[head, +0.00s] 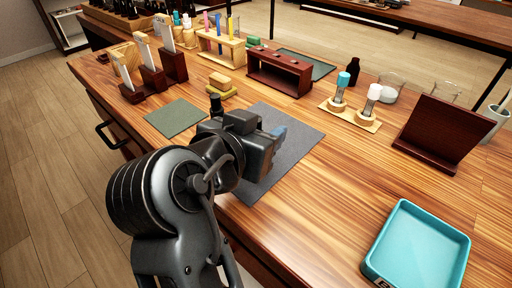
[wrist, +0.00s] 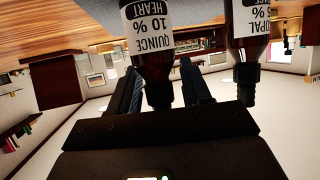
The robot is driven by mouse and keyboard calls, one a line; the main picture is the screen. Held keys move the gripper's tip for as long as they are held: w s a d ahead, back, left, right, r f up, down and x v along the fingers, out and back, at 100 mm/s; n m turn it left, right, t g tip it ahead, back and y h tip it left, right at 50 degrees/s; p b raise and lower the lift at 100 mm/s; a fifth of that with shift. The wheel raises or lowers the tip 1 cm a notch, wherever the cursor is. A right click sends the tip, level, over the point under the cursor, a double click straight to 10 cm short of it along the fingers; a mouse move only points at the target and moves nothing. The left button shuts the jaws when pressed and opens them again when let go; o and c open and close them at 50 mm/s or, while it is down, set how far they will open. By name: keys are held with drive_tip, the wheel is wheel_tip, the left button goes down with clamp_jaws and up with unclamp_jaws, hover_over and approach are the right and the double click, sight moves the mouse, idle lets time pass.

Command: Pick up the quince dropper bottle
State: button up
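The quince dropper bottle (wrist: 150,35) shows large at the top of the wrist view, which is upside down. Its white label reads "QUINCE HEART 10 %", and its dark neck and cap point down the picture. My gripper (wrist: 160,75) has its two fingers spread, one on each side of this bottle; firm contact is not visible. In the head view my gripper (head: 277,134) is low over the dark grey mat (head: 290,115), and its body hides the quince bottle. A black-capped bottle (head: 216,103) shows just left of the gripper there; its label is hidden.
The opal dropper bottle (wrist: 252,40) stands close beside the quince bottle. A teal tray (head: 420,248) is at the front right. The wood between mat and tray is clear.

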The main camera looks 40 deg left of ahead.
clamp_jaws()
drive_tip(key=shift+r, duration=0.15)
